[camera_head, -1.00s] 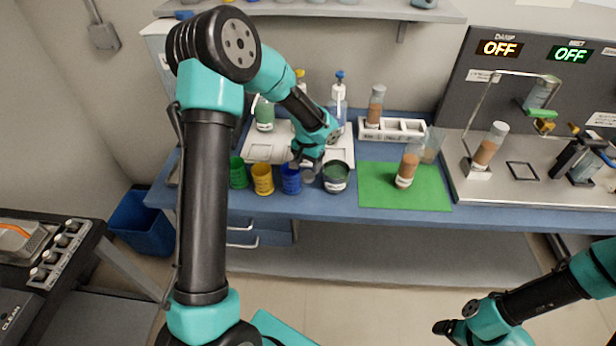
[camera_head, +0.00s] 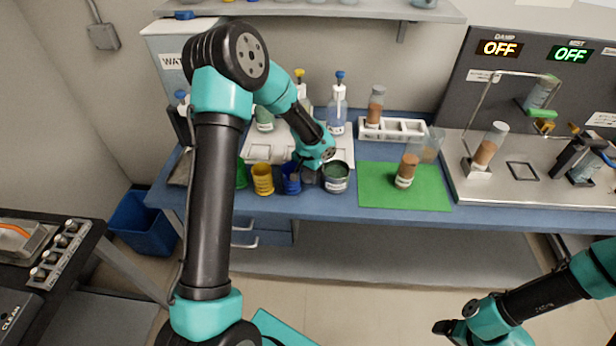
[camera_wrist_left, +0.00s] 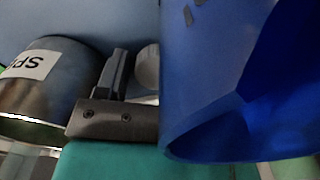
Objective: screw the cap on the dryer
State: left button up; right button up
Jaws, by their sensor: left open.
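My left gripper (camera_head: 301,177) is open, low over the bench between a blue cup (camera_head: 291,186) and a dark round container with green contents (camera_head: 336,180). In the left wrist view one grey finger (camera_wrist_left: 115,85) shows; the blue cup (camera_wrist_left: 215,110) fills the right side and hides the rest. A small pale round piece (camera_wrist_left: 148,68) is beside the finger; I cannot tell whether it is the cap. The container, labelled "SP", is at the left (camera_wrist_left: 45,85). I cannot identify the dryer for certain. My right gripper (camera_head: 443,327) is low at the right, away from the bench.
Yellow (camera_head: 262,180) and green (camera_head: 242,175) cups stand left of the blue one. Behind are bottles (camera_head: 338,108) and a white rack (camera_head: 390,133). A metal apparatus (camera_head: 550,200) is at the right.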

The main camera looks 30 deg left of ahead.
aim_at(308, 175)
pick_arm(q)
jog(key=shift+c, duration=0.4)
jog(key=c, duration=0.6)
notch_tip(308, 175, up, 18)
dwell(0.6)
